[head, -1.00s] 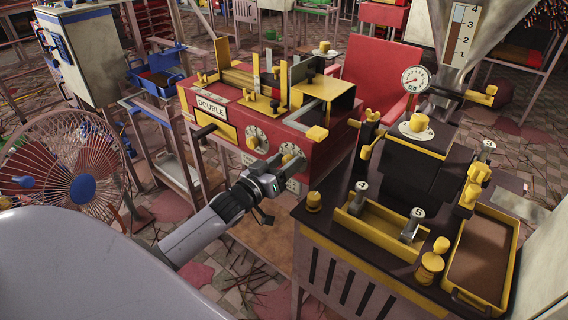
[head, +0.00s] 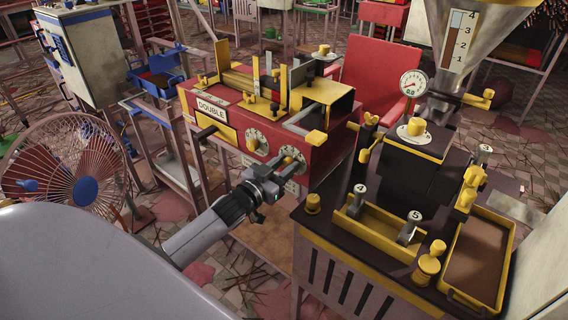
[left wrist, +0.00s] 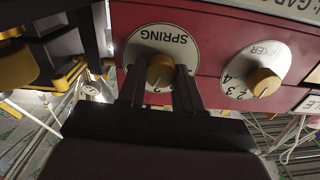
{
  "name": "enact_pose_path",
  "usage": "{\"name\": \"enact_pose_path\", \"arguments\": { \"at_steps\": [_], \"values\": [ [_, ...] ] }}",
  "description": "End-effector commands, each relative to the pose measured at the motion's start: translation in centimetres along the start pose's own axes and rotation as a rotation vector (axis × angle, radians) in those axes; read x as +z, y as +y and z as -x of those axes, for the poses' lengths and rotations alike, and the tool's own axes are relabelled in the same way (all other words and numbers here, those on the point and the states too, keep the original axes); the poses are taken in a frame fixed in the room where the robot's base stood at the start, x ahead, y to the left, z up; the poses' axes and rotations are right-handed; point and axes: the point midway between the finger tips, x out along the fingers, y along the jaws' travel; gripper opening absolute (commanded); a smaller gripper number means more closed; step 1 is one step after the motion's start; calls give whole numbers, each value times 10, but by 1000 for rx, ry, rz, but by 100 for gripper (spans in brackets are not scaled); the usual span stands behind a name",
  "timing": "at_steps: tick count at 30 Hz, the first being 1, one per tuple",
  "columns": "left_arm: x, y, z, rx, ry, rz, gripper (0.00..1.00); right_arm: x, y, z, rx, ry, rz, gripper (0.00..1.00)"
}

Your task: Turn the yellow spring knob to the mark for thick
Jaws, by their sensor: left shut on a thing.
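The yellow spring knob (left wrist: 160,72) sits at the centre of a white round dial lettered SPRING (left wrist: 172,42), upside down in the left wrist view. My left gripper (left wrist: 160,80) is shut on this knob, one dark finger on each side. A figure that looks like 2 shows just below the knob; the thick mark cannot be made out. In the head view the spring dial (head: 291,154) is the right one of two on the red machine's front, and my left gripper (head: 283,172) reaches up to it. My right gripper is not in view.
A second dial with a yellow knob (left wrist: 263,83) is beside the spring dial on the red machine (head: 315,155). A dark table (head: 330,213) with yellow trays stands close on the right. A fan (head: 65,165) stands at the left.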

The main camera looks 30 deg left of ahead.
Motion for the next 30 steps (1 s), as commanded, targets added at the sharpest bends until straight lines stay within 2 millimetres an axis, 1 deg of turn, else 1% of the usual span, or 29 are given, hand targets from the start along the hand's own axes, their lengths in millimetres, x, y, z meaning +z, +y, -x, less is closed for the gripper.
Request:
{"name": "enact_pose_path", "arguments": {
  "at_steps": [6,12,18,29,30],
  "values": [
    [0,0,0,0,-1,-133,4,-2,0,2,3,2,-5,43],
    [0,1,0,0,-1,-211,4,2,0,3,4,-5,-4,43],
    [1,1,0,0,-1,-242,4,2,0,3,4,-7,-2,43],
    [1,1,0,0,-1,-244,4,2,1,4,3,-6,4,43],
    [1,1,0,0,-1,-244,44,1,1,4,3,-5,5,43]
  ]
}}
